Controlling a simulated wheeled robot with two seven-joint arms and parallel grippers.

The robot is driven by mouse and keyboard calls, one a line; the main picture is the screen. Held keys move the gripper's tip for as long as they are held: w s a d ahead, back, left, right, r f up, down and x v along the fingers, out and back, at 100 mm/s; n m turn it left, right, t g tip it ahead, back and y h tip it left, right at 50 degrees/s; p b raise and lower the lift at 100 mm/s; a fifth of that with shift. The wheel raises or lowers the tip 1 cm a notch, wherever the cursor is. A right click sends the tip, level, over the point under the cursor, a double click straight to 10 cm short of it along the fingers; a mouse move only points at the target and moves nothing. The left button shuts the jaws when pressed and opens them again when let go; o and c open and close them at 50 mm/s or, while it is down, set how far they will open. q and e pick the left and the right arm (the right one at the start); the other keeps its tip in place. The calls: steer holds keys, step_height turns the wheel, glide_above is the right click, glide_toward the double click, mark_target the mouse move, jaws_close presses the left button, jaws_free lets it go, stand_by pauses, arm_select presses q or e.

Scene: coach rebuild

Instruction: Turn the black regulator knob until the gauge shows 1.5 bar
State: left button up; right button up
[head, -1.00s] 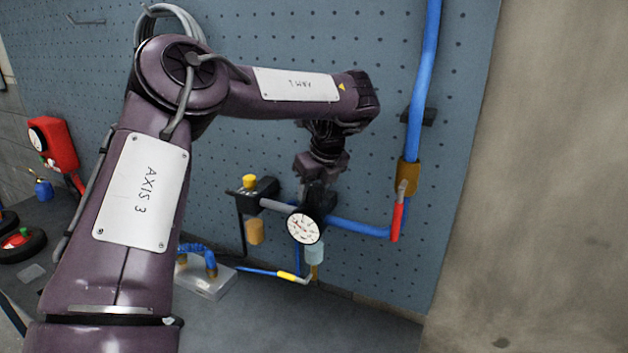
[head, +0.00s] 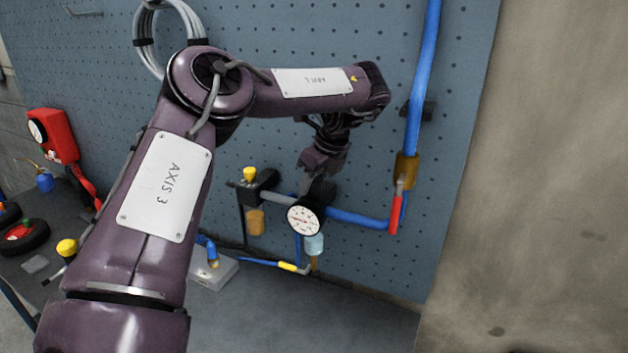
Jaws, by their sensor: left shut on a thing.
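The round white pressure gauge (head: 304,220) faces me on the front of the black regulator (head: 325,196) at the pegboard. Its needle is too small to read surely. My left gripper (head: 316,186) comes down from above onto the top of the regulator, just above the gauge. It is shut on the black regulator knob, which is mostly hidden by the fingers and blends with the dark body. My right gripper is not in view.
A blue pipe (head: 358,219) runs right from the regulator to a red-handled valve (head: 396,214). A yellow-topped black valve (head: 262,184) sits left.

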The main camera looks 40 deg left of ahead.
arm_select(q)
steer(key=o, duration=1)
steer(key=shift+m, duration=0.3)
